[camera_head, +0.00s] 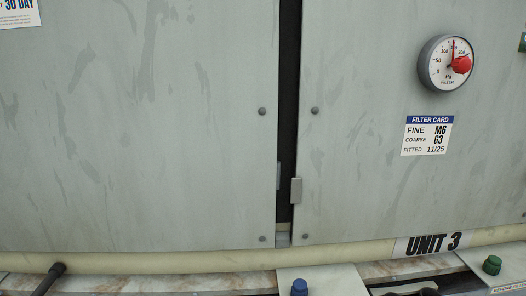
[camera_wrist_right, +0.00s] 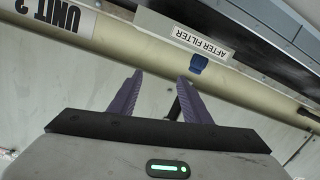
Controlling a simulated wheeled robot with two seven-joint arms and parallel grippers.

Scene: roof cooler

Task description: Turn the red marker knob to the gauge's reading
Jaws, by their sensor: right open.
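The round pressure gauge (camera_head: 437,67) has a white face and a dark grey rim. It is on the right-hand grey panel at the upper right of the head view. The red marker knob (camera_head: 462,64) sits on the right of its face and covers part of the scale. A thin line points nearly straight up the dial, but its exact reading is too small to tell. My right gripper (camera_wrist_right: 158,78) is open and empty in the right wrist view, with its purple fingers apart. The gauge is not in that view. Neither gripper shows in the head view.
The filter card (camera_head: 428,136) is below the gauge. A cream pipe (camera_head: 180,261) runs along the panel bottoms. A blue cap (camera_head: 299,287) and green cap (camera_head: 491,264) stand in front. The wrist view shows an "AFTER FILTER" label (camera_wrist_right: 184,36) and a blue part (camera_wrist_right: 198,64).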

